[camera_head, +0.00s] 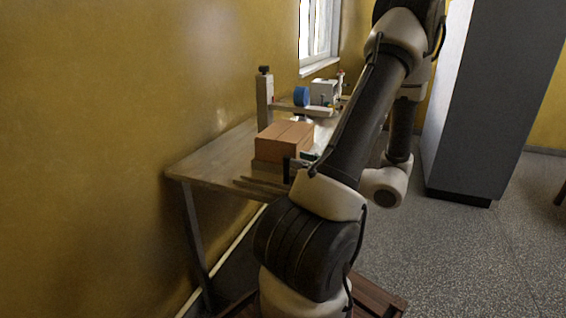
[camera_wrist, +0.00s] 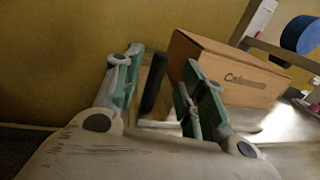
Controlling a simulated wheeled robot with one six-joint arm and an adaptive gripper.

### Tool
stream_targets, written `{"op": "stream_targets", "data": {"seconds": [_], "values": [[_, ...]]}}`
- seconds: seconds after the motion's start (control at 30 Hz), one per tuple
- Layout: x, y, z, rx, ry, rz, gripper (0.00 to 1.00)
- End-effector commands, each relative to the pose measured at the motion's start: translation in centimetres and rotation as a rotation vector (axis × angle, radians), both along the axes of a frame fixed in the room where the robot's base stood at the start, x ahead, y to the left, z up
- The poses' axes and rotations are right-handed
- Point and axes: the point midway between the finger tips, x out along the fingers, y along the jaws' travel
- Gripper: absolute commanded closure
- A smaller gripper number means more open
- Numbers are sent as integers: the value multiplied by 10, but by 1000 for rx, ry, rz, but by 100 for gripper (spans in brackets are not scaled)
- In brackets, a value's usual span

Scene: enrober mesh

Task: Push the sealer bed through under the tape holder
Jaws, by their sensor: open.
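A brown carton (camera_head: 285,137) sits on the sealer bed (camera_head: 267,169), near the table's front end; the carton also shows in the wrist view (camera_wrist: 235,76). A black upright bar (camera_wrist: 153,83) stands at the near side of the bed. The tape holder is a pale post (camera_head: 264,98) with a crossbar and a blue tape roll (camera_head: 301,96), beyond the carton. My gripper (camera_wrist: 163,88) is open, its green fingers on either side of the black bar in the picture; I see no clear contact. In the head view my arm mostly hides it.
The table (camera_head: 215,157) stands along a yellow wall, with bare top to the left of the bed. A white machine (camera_head: 323,92) stands beyond the tape roll. A tall grey cabinet (camera_head: 490,100) stands on the right, with open floor in front.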

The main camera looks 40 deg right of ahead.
Motion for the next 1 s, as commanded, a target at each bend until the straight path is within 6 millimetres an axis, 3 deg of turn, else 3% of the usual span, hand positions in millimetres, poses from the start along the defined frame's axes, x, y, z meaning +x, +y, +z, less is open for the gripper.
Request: {"op": "stream_targets", "data": {"seconds": [0.3,0.67,0.9,1.0], "values": [[47,12,0,-2,1,5,59],[55,14,0,-3,2,3,59],[54,14,0,-3,2,3,100],[54,14,0,-3,2,3,100]]}}
